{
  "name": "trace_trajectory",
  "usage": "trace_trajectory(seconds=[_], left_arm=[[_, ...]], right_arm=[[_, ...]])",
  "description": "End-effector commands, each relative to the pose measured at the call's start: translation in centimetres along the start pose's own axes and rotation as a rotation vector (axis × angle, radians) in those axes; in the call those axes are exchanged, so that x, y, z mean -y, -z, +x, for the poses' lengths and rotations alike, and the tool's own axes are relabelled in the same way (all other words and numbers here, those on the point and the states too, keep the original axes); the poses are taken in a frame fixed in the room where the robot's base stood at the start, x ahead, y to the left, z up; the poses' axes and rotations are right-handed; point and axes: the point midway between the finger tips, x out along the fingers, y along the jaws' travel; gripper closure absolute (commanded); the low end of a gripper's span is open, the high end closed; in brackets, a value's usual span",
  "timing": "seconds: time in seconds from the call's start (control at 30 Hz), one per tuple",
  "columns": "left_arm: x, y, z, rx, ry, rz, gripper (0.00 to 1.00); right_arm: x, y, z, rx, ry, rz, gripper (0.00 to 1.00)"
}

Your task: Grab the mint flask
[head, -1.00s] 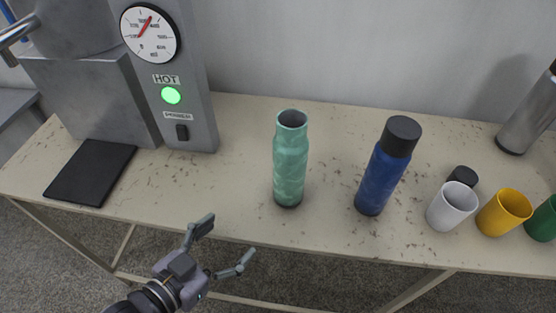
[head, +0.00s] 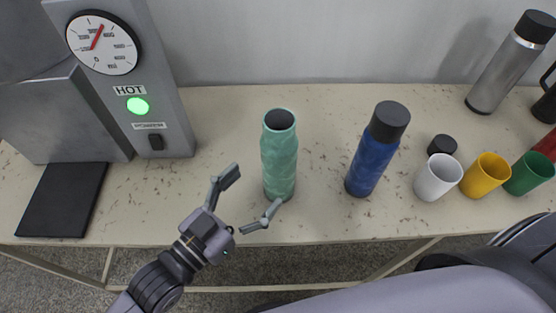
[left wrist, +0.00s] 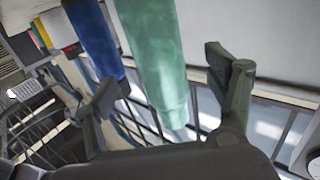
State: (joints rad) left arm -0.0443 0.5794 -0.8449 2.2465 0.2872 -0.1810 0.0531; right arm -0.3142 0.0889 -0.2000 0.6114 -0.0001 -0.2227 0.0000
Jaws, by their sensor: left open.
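The mint flask (head: 279,158) stands upright and uncapped on the table, left of a blue flask (head: 374,155). My left gripper (head: 254,198) is open and empty at the table's front edge, just in front and to the left of the mint flask. One fingertip overlaps the flask's base in the head view; I cannot tell if it touches. In the left wrist view the mint flask (left wrist: 152,55) shows ahead, between the open fingers (left wrist: 165,75), with the blue flask (left wrist: 95,38) to its left. My right gripper is not in view.
White (head: 438,177), yellow (head: 485,176) and green (head: 530,173) cups and a black cap (head: 442,145) stand to the right. A steel flask (head: 509,63) is behind them. A grey machine with a gauge (head: 103,43) and a black mat (head: 62,199) are at left.

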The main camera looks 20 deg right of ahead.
Motion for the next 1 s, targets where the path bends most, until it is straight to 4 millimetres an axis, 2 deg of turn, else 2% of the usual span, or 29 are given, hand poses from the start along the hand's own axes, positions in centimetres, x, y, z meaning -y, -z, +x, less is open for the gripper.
trace_trajectory(seconds=[0.1, 0.3, 0.6, 0.9, 1.0], left_arm=[[0.0, 0.2, 1.8, 0.000, 0.000, -0.001, 0.22], [0.0, 0.1, 3.1, 0.000, 0.000, -0.001, 0.22], [-0.1, 0.0, 7.2, 0.000, 0.001, -0.001, 0.22], [-0.2, -0.2, 7.8, 0.001, 0.000, -0.001, 0.22], [-0.2, -0.2, 7.8, 0.001, 0.000, -0.001, 0.27]], right_arm=[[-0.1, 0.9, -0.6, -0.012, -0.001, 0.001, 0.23], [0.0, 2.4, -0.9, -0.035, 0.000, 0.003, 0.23], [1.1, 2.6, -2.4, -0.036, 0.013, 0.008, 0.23], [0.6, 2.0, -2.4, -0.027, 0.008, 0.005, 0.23], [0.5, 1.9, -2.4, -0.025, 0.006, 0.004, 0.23]])
